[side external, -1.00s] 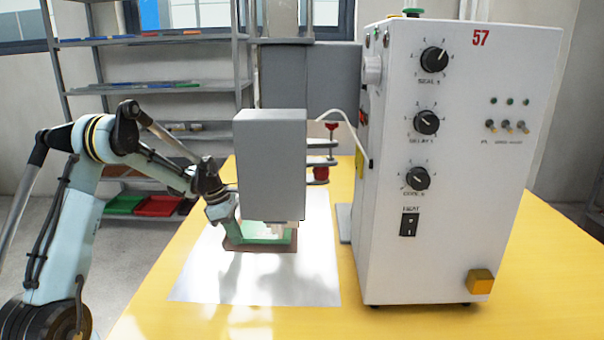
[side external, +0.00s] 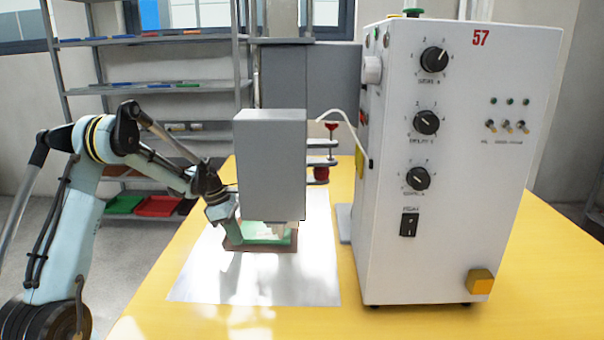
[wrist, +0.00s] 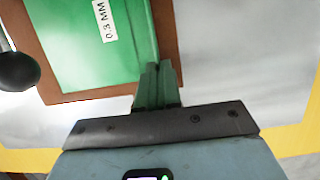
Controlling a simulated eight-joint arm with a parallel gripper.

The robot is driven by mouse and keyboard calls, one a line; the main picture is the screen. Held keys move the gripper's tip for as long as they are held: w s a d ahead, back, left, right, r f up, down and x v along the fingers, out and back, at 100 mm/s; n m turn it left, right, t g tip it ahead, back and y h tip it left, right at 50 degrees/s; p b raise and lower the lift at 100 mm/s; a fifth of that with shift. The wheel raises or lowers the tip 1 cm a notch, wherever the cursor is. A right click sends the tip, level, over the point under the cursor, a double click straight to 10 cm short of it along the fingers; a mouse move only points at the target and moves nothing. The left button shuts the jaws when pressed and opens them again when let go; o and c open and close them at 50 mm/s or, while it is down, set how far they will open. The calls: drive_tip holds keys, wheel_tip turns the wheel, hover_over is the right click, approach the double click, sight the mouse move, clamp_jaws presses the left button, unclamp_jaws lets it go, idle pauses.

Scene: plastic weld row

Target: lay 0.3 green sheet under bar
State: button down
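The green sheet (wrist: 88,40), with a white "0.3 MM" label (wrist: 105,20), lies over a brown plate (wrist: 166,40) in the wrist view, with brown showing around its edges. In the side external view the green sheet (side external: 268,240) is on the brown plate beneath the large grey block (side external: 270,165), which hides part of it. My gripper (wrist: 158,66) has its green fingers close together at the sheet's near right corner and appears shut on it. The exact contact is hard to see. In the side external view the fingertips are hidden.
A shiny pale sheet (side external: 200,280) lies on the yellow table (side external: 440,320) under the plate. The white control box (side external: 450,230) stands close on the right. A dark round knob (wrist: 17,70) is at the wrist view's left edge. The table front is clear.

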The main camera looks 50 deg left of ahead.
drive_tip(key=c, duration=1.2)
unclamp_jaws()
drive_tip(key=shift+c, duration=0.2)
drive_tip(key=shift+r, duration=1.6)
drive_tip(key=shift+s+a+r, duration=0.2)
drive_tip(key=shift+s+a, duration=0.75)
drive_tip(key=shift+s+a+r, duration=0.2)
drive_tip(key=shift+s+a, duration=0.7)
drive_tip(key=shift+a, duration=0.05)
drive_tip(key=shift+s+a+r, duration=0.2)
drive_tip(key=shift+s+a, duration=0.75)
